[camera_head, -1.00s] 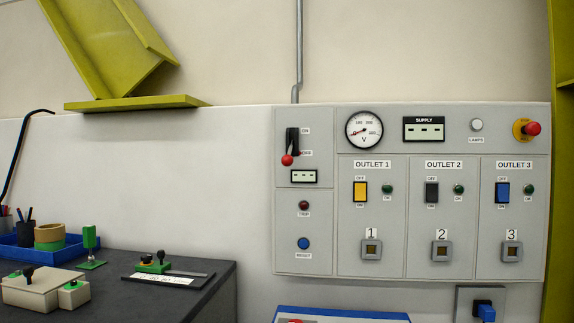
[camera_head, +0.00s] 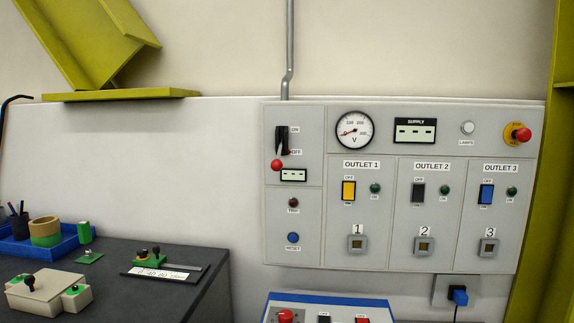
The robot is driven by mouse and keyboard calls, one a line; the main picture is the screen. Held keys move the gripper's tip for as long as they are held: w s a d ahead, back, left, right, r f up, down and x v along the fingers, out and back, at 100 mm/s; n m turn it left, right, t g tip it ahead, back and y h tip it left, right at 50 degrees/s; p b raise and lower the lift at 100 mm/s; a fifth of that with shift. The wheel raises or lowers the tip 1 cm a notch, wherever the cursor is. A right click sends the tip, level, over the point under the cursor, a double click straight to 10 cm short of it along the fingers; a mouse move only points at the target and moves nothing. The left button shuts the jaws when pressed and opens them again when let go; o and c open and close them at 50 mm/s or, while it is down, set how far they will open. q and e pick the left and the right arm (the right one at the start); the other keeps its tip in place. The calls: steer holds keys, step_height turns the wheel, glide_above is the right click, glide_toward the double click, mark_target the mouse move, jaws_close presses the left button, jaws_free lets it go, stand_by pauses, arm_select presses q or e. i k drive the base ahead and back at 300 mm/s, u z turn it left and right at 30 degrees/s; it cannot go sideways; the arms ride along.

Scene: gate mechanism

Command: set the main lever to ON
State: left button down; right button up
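The main lever (camera_head: 277,164) is at the upper left of the grey wall panel (camera_head: 311,228). It has a black slotted mount (camera_head: 282,138) and a red ball knob. The knob hangs at the lower end, below the OFF label (camera_head: 296,152); the ON label (camera_head: 295,129) is above it. The lever stands down, on the OFF side. The small display below it and the SUPPLY display (camera_head: 415,131) show only dashes. Neither of my grippers shows in the head view.
A dark workbench (camera_head: 215,262) with a blue tray (camera_head: 68,243) and small fixtures stands at the lower left. A blue-edged control box (camera_head: 328,300) sits below the panel. A red emergency button (camera_head: 522,134) is at the panel's upper right. The space before the panel looks clear.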

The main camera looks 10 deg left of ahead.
mark_target(276, 164)
steer(key=z, duration=0.2)
steer(key=i, duration=1.05)
steer(key=u, duration=0.35)
